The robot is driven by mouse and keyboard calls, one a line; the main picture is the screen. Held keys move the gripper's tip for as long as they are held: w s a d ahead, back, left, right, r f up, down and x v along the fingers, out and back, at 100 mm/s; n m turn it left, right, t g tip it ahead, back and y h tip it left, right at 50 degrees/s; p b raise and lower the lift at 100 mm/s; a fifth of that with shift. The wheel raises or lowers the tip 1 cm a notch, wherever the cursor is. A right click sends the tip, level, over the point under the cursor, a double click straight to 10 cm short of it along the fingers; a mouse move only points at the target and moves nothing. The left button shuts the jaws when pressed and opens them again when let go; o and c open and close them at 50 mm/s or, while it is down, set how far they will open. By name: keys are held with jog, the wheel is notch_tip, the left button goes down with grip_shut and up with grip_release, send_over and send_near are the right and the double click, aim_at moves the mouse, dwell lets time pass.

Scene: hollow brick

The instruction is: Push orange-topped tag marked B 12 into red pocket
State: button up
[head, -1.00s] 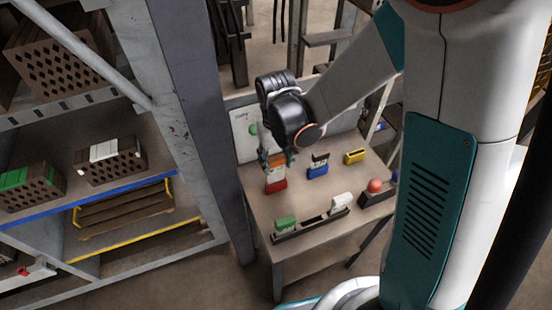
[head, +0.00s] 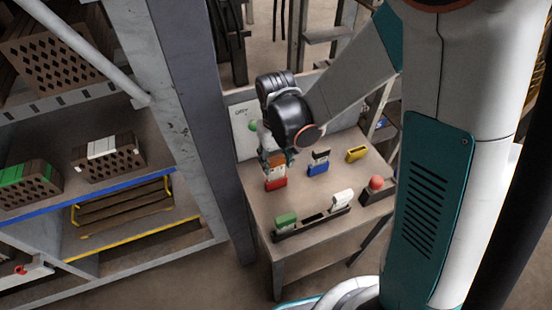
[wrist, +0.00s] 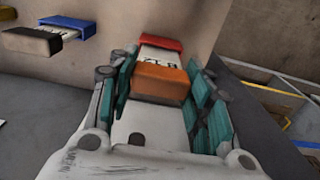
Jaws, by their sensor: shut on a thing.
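The orange-topped tag (wrist: 161,83) is between the fingers of my gripper (wrist: 162,92) in the wrist view, with part of its black marking readable on the white face. My gripper is shut on its orange top. The tag's far end meets the red pocket (wrist: 161,43), and its lower part appears to be inside it. In the head view the red pocket (head: 276,184) stands on the small table (head: 255,205), with the orange top (head: 277,159) and a white strip of the tag above it. My gripper (head: 272,155) is over the pocket there.
A blue pocket (head: 318,170) holding a black-topped tag (head: 320,155) and a yellow pocket (head: 356,154) stand to the right. In front are a rack (head: 312,225) with a green tag (head: 286,221) and a white tag (head: 342,199), and a red button (head: 376,183).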

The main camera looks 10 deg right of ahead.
jog(key=shift+f+b, duration=1.1)
jog(key=shift+f, duration=0.2)
dwell(0.4)
jog(key=o, duration=1.1)
jog(key=shift+o, duration=0.2)
jog(key=shift+r, duration=0.15)
notch_tip(320, 180, up, 12)
jog(key=shift+s+f, duration=0.1)
